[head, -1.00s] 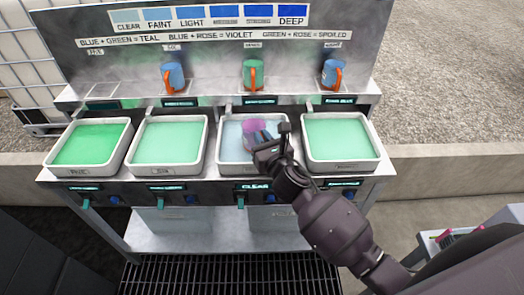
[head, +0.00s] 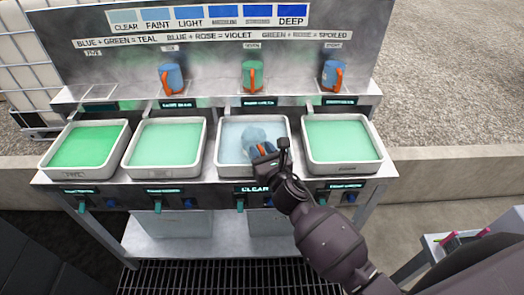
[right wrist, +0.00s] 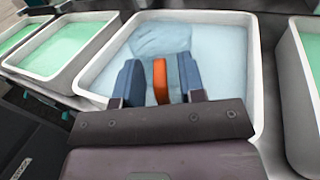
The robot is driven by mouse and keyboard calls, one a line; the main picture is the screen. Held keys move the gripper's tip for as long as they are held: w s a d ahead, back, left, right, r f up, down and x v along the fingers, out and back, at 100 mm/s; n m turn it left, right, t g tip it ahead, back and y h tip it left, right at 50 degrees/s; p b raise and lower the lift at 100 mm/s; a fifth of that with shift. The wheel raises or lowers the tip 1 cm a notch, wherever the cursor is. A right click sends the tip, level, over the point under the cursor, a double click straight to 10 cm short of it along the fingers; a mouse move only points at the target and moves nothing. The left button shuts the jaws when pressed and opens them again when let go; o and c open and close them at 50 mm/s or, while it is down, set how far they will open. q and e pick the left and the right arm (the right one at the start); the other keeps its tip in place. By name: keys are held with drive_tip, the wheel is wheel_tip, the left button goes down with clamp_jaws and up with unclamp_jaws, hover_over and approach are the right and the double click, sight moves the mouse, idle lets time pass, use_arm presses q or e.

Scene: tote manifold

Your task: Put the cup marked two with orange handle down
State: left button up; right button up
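The cup (head: 257,133) is a pale, blurred blue shape at the clear tray, at or in its liquid. In the right wrist view the cup body (right wrist: 162,38) also looks pale blue and rounded, and I cannot read its mark. Its orange handle (right wrist: 160,82) stands between the two blue-grey fingers of my right gripper (right wrist: 160,78). My left gripper is not in view.
Green-filled trays (head: 188,150) flank the clear tray. On the shelf behind stand a blue cup (head: 170,76), a green cup (head: 251,75) and another blue cup (head: 330,74), all with orange handles. The shelf's left spot (head: 99,93) is empty. Small taps line the front edge.

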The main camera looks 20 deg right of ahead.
drive_tip(key=shift+r, duration=0.25)
drive_tip(key=s+d, duration=0.1)
drive_tip(key=s, duration=1.1)
drive_tip(key=shift+d, duration=0.15)
drive_tip(key=s+d+f+n+g+h, duration=0.1)
drive_tip(key=s+d+f+n+g, duration=0.2)
drive_tip(key=n, duration=1.4)
drive_tip(key=s+d+f+n+g+h, duration=0.1)
drive_tip(key=s+d+f+n+g, duration=0.2)
drive_tip(key=s+d+f+n, duration=0.3)
drive_tip(key=s+f+n, duration=0.5)
drive_tip(key=s+n, duration=0.1)
drive_tip(key=n, duration=0.6)
drive_tip(key=shift+d+f+n, duration=0.15)
drive_tip(key=shift+n, duration=0.15)
